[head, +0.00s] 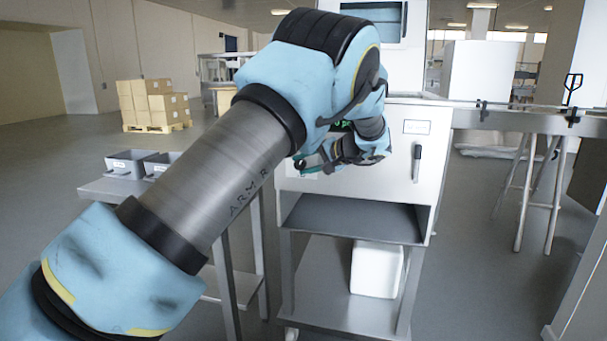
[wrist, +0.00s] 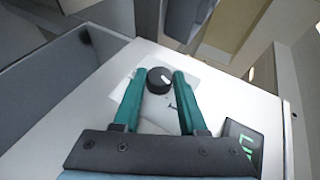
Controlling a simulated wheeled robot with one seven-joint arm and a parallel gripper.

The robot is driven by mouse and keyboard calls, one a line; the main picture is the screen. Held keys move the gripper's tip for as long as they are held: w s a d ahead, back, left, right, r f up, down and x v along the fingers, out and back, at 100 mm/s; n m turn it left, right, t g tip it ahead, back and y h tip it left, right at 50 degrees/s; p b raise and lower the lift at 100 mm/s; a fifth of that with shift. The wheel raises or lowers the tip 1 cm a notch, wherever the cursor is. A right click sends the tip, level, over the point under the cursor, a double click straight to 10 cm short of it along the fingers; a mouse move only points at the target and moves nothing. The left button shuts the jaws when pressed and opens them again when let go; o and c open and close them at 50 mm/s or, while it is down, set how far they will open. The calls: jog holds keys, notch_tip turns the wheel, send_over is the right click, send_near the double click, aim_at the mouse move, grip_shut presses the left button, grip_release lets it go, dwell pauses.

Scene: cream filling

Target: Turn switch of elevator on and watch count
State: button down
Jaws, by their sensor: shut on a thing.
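The switch is a round black knob (wrist: 159,81) with a white mark, on a light plate on the white machine panel (head: 400,165). In the wrist view my gripper (wrist: 159,76) has its two teal fingers on either side of the knob, shut on it. In the head view my gripper (head: 303,167) is at the left part of the machine's front, and the knob is hidden there. The count display (wrist: 243,151) shows green characters, partly cut off by the gripper. In the head view only a bit of green (head: 341,126) shows behind my arm, and the count cannot be read.
A dark handle (head: 416,163) is on the panel's right side. Below is an open steel shelf (head: 350,218), with a white container (head: 377,268) lower down. A side table (head: 125,190) with grey bins (head: 130,163) stands left. A conveyor (head: 535,120) extends right.

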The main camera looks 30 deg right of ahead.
jog(key=shift+f+t+y+b, duration=0.15)
jog(key=shift+t+y+b, duration=0.25)
jog(key=shift+t+b, duration=0.2)
jog(key=shift+m, duration=0.3)
jog(key=shift+c, duration=2.2)
grip_release()
jog(key=shift+s+d, duration=0.1)
jog(key=v, duration=1)
jog(key=shift+s+b, duration=0.35)
jog(key=shift+d, duration=0.15)
jog(key=shift+w, duration=0.1)
